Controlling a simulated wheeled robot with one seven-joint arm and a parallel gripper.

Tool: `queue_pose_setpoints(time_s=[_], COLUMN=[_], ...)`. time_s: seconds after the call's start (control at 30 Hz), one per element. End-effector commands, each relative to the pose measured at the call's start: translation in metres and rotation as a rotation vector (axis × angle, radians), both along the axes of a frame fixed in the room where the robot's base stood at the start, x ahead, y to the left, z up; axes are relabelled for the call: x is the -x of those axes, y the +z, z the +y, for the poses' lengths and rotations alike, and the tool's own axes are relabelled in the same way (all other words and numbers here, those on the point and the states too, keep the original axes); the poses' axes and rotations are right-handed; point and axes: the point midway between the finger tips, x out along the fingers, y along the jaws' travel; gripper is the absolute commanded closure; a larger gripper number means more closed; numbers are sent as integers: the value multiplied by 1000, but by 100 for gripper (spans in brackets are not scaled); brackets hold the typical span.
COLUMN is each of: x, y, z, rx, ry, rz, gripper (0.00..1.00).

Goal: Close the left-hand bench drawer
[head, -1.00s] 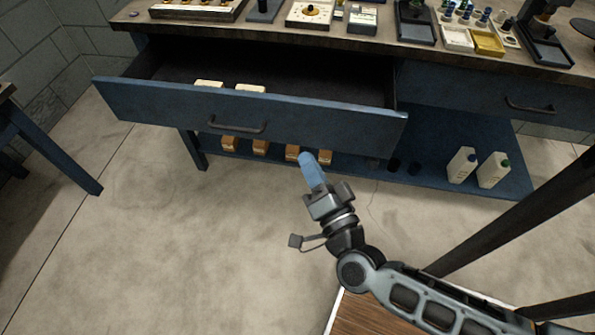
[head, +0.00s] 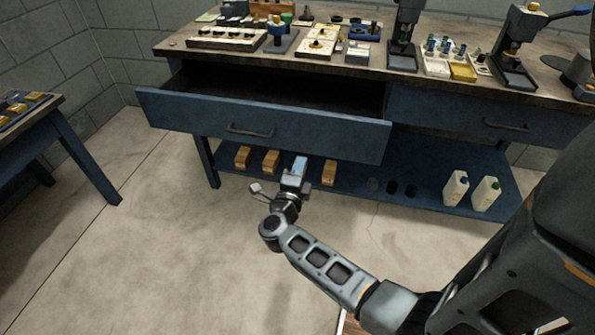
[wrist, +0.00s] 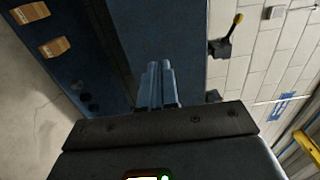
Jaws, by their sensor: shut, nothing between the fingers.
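The left-hand bench drawer (head: 262,128) is blue with a dark bar handle (head: 250,131). It stands pulled out from the bench (head: 300,68), its dark inside showing from above. My gripper (head: 300,164) is shut and empty, in front of the drawer front, below and to the right of the handle in the head view. In the wrist view the two blue fingers (wrist: 156,82) lie together and point at a blue surface. I cannot tell whether they touch the drawer.
The right-hand drawer (head: 490,122) is shut. Trays and tools crowd the bench top. The lower shelf (head: 415,199) holds tan blocks (head: 271,161), dark cups and two white bottles (head: 455,188). Another blue table (head: 62,135) stands at left. The floor before the bench is clear.

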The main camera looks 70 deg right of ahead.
Motion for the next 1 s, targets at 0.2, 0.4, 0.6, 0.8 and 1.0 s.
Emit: queue_pose_setpoints(time_s=[0.2, 0.4, 0.6, 0.8, 1.0], x=[-3, -5, -7, -8, -8], y=[1, 1, 0, 0, 0], z=[-45, -77, -93, -96, -96], rx=[1, 0, -1, 0, 0], ry=[-3, -1, 1, 2, 2], rz=[1, 2, 1, 1, 1], gripper=[100, 100, 100, 100, 100])
